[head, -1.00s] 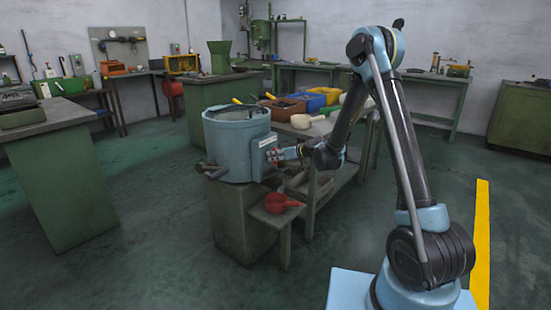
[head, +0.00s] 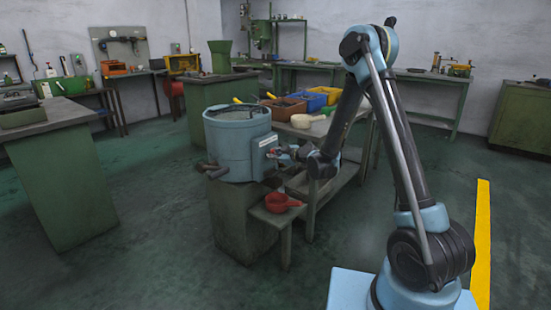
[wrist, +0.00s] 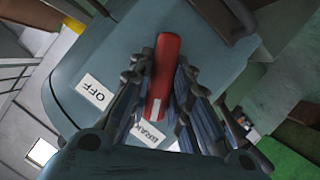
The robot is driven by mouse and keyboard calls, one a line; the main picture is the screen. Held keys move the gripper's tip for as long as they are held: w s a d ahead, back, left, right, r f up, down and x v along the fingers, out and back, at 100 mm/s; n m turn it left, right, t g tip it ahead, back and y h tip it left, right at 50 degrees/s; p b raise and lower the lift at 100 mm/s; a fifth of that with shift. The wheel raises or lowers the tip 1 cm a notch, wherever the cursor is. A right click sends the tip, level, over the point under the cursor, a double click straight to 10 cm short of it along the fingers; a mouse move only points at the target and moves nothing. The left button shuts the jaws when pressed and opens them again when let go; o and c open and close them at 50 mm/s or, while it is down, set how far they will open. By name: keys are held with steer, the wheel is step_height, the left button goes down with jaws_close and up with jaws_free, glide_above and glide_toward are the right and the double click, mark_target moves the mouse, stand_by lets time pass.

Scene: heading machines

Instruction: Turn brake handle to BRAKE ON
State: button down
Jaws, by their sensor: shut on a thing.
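The brake handle (wrist: 163,75) is a red bar with a pale mark near its lower end, in the middle of the wrist view. My gripper (wrist: 158,72) has its fingers on both sides of the bar and is shut on it. A white OFF label (wrist: 94,91) lies left of the handle. A second label (wrist: 150,137), partly hidden and reading BRAK, lies by the handle's lower end. In the head view my gripper (head: 274,153) is at the right side of the blue drum-shaped machine (head: 232,148); the handle is hidden there.
A red scoop-like pan (head: 278,203) sits on a low shelf below my gripper. A bench (head: 335,172) with yellow, blue and brown bins stands behind the arm. A green cabinet table (head: 65,185) stands at left. Floor between is clear.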

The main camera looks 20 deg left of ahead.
stand_by(0.4)
steer(key=c, duration=1.5)
jaws_free()
steer(key=v, duration=1.2)
steer(key=shift+f, duration=0.1)
